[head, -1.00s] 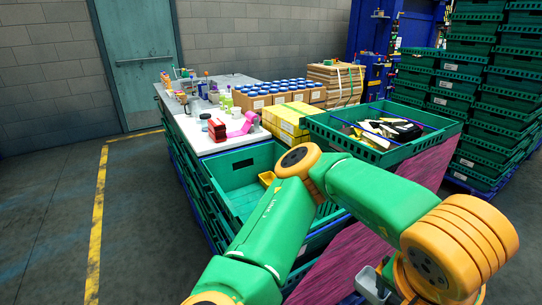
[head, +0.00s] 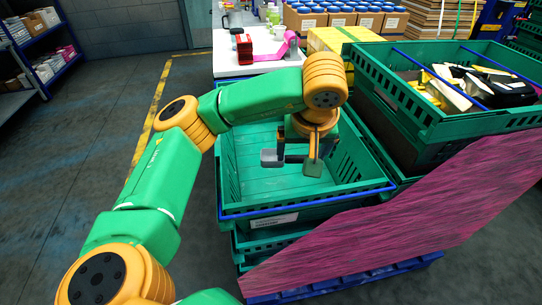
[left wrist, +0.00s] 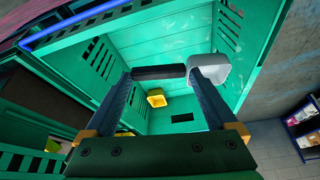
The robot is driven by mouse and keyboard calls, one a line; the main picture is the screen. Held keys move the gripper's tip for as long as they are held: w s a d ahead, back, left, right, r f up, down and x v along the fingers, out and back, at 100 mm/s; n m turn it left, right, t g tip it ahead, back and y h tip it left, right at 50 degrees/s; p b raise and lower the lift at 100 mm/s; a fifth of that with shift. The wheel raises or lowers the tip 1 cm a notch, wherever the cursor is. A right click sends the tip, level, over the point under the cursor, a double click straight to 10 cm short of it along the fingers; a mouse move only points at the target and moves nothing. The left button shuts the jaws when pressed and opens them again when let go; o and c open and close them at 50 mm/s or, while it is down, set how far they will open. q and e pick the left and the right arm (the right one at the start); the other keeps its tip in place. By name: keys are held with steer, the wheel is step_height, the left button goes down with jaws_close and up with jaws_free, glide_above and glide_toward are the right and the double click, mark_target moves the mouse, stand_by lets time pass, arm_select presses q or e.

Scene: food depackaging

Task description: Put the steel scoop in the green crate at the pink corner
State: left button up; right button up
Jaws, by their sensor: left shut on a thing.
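My left gripper (head: 297,161) is over the open green crate (head: 262,186), pointing down, with its fingers closed on the steel scoop (head: 270,158). In the left wrist view, the scoop's dark handle lies between the two fingertips (left wrist: 160,74), and its grey metal cup (left wrist: 211,68) sticks out past the right finger. The crate's green planked floor (left wrist: 165,45) shows beneath, apart from the scoop as far as I can tell. A pink sheet (head: 400,235) hangs at the crate's front right. My right gripper is not in view.
A small yellow scoop (left wrist: 156,99) lies in the crate. A blue bar (head: 310,200) runs along the crate's front rim. A fuller green crate (head: 420,120) stands higher at the right. A white table (head: 232,62) with a pink roll is behind. Floor at left is clear.

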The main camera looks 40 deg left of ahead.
mark_target(285, 160)
arm_select(q)
steer(key=a+f, duration=0.1)
steer(key=f, duration=0.4)
steer(key=w+a+f+n+b, duration=0.1)
steer(key=a+f, duration=0.1)
steer(key=f, duration=0.4)
steer(key=a+f+n+b, duration=0.1)
steer(key=a+f, duration=0.1)
steer(key=f, duration=0.3)
steer(key=shift+w+a+f+g+y, duration=0.25)
steer(key=shift+w+f+g+y, duration=0.05)
steer(key=shift+w+f+y, duration=0.1)
steer(key=shift+f+b, duration=0.65)
steer(key=shift+b, duration=0.15)
steer(key=o, duration=1)
steer(key=shift+r, duration=0.1)
steer(key=shift+o, duration=0.2)
steer(key=shift+r+p, duration=0.3)
steer(key=shift+p, duration=0.1)
steer(key=p+v, duration=0.2)
steer(key=v, duration=1)
steer(key=shift+r, duration=0.3)
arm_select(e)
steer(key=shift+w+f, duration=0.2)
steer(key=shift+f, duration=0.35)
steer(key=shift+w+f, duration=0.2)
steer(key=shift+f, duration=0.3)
